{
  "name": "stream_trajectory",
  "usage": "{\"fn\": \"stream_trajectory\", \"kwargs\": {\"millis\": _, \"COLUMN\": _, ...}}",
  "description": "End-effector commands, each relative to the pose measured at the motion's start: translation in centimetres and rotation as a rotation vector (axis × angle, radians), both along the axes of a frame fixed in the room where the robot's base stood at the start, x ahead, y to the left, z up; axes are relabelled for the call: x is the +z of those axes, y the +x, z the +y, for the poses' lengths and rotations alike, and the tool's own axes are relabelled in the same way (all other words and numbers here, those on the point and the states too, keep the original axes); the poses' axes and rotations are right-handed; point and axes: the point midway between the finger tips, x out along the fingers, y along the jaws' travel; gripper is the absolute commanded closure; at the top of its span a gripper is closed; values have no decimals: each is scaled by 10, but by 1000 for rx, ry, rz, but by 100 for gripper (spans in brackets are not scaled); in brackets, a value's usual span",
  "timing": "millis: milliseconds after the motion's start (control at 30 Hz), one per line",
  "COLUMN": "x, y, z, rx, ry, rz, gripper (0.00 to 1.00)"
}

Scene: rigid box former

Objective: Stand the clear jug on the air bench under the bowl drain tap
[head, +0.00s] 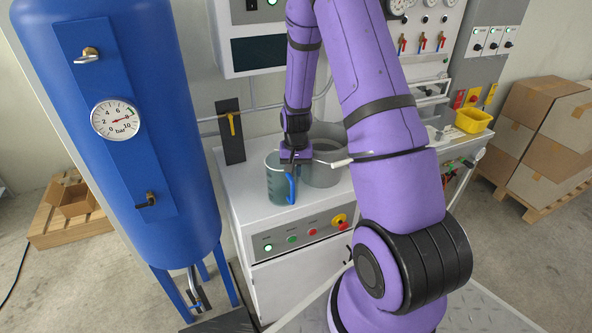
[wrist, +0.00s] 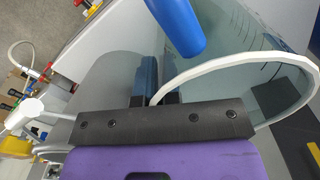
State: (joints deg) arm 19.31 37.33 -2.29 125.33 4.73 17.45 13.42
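The clear jug (head: 274,187) with a blue handle (head: 291,188) stands upright on the white bench (head: 250,222). A wide grey bowl (head: 322,174) is right beside it on the right. My gripper (head: 292,160) is low over the jug's handle side, between jug and bowl. In the wrist view the fingers (wrist: 160,85) are close together, and the blue handle (wrist: 180,28) shows just beyond them. I cannot tell whether they touch it. The jug's marked wall (wrist: 240,35) shows at the upper right. I cannot make out the drain tap for certain.
A blue pressure tank (head: 115,190) with a gauge stands left of the bench. Buttons and a red-yellow knob (head: 339,220) are on the bench front. A yellow bin (head: 473,120) sits at the right.

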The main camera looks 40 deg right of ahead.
Motion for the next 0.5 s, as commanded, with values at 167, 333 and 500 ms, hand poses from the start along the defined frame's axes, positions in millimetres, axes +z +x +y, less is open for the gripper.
{"fn": "stream_trajectory", "kwargs": {"millis": 167, "x": -3, "y": 0, "z": 0, "rx": 0, "ry": 1, "rz": 1, "gripper": 87}}
{"fn": "stream_trajectory", "kwargs": {"millis": 333, "x": -3, "y": 0, "z": 0, "rx": 0, "ry": 0, "rz": 0, "gripper": 71}}
{"fn": "stream_trajectory", "kwargs": {"millis": 500, "x": -2, "y": 0, "z": 0, "rx": 0, "ry": 0, "rz": 0, "gripper": 71}}
